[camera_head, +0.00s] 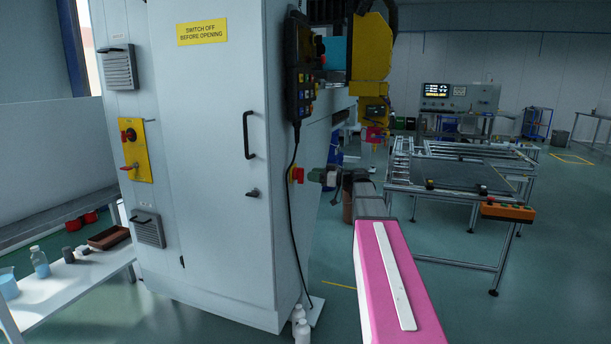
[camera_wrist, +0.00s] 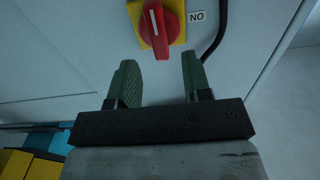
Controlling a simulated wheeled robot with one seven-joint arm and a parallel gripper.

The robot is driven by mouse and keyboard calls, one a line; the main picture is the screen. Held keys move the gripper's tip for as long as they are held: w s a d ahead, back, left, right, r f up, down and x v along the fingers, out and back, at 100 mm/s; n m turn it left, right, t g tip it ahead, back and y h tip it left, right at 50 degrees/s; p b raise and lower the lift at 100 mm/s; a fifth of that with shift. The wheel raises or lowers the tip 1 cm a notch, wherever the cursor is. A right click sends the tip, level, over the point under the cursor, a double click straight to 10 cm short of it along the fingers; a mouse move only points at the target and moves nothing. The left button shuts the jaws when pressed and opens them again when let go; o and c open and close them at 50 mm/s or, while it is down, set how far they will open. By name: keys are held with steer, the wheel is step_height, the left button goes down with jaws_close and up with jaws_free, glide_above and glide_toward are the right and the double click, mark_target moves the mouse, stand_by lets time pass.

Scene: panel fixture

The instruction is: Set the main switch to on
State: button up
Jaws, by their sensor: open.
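The main switch (camera_head: 297,174) is a red knob on a yellow plate, on the right side face of the grey cabinet. In the wrist view the red knob (camera_wrist: 166,35) is at the top centre, with a white line running nearly up and down the picture. A small white label (camera_wrist: 197,16) right of it reads "NO", perhaps "ON" upside down. My gripper (camera_wrist: 157,68) has green fingers, spread apart with nothing between them. The knob is just beyond the fingertips, not between them. In the head view my gripper (camera_head: 314,176) is close to the switch, to its right.
A black cable (camera_head: 291,230) hangs from a button pendant (camera_head: 300,85) along the cabinet (camera_head: 215,200), close to the switch. Another yellow panel (camera_head: 137,165) with red controls is on the cabinet's front. A frame table (camera_head: 455,170) stands to the right.

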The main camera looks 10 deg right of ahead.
mark_target(299, 175)
steer(key=shift+x, duration=2)
jaws_close()
steer(key=shift+m, duration=0.4)
steer(key=shift+w+d+f+m, duration=0.1)
steer(key=shift+f+m, duration=0.05)
steer(key=shift+m, duration=4.1)
steer(key=shift+w+d+f+m, duration=0.1)
steer(key=shift+f+m, duration=0.05)
steer(key=shift+m, duration=4.1)
